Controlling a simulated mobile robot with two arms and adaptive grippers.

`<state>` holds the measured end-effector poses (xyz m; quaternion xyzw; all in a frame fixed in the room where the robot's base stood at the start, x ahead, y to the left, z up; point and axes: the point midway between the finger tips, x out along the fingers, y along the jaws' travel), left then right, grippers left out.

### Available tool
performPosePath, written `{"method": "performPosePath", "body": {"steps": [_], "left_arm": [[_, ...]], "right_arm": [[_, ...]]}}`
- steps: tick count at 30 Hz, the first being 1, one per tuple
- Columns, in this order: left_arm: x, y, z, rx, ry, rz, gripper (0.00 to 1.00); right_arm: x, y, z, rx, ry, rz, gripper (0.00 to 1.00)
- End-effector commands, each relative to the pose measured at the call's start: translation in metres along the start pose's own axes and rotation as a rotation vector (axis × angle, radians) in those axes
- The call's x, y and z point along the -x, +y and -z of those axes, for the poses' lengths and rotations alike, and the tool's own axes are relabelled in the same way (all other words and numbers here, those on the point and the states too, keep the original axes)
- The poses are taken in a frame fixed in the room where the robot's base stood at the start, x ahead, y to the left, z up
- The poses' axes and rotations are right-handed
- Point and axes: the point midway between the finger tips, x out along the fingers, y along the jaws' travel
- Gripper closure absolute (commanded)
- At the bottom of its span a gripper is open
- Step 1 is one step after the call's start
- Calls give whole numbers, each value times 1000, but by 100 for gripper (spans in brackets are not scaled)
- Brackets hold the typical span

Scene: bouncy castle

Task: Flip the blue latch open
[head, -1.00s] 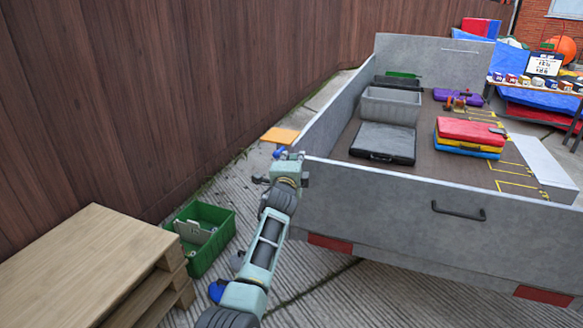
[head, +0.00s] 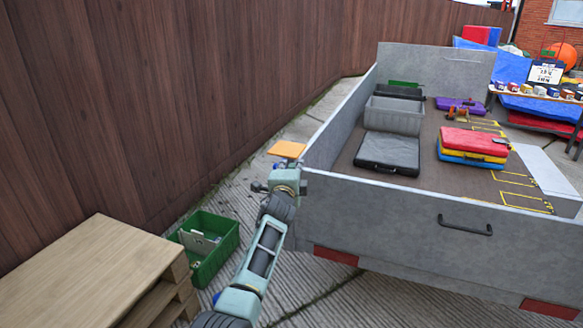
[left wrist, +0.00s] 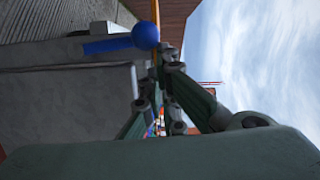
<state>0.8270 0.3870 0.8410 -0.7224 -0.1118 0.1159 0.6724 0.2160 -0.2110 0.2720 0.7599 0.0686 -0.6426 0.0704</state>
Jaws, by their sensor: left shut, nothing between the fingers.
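The blue latch shows in the left wrist view as a blue bar with a round blue knob (left wrist: 147,36) at its end, beside the grey trailer wall. My left gripper (head: 285,172) is at the near left corner of the trailer (head: 400,212). In the left wrist view its shut, empty fingers (left wrist: 168,62) are close beside the blue knob; I cannot tell whether they touch it. My right gripper is not in view.
An orange panel (head: 287,149) is just beyond my left gripper. A green crate (head: 222,260) and wooden pallets (head: 85,265) stand at the lower left. The trailer bed holds a black case (head: 388,153), a grey bin (head: 394,115) and stacked coloured cases (head: 474,142). A brown fence runs along the left.

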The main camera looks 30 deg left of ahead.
Motion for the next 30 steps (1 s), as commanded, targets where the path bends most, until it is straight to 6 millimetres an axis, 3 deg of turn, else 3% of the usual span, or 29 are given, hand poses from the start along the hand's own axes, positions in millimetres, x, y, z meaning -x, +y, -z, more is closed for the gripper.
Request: {"method": "performPosePath", "body": {"steps": [11, 30], "left_arm": [[8, 1, -2, -3, -4, 0, 100], [101, 1, 0, -1, 1, 0, 100]], "right_arm": [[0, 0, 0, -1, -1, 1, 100], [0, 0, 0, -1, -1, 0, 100]]}}
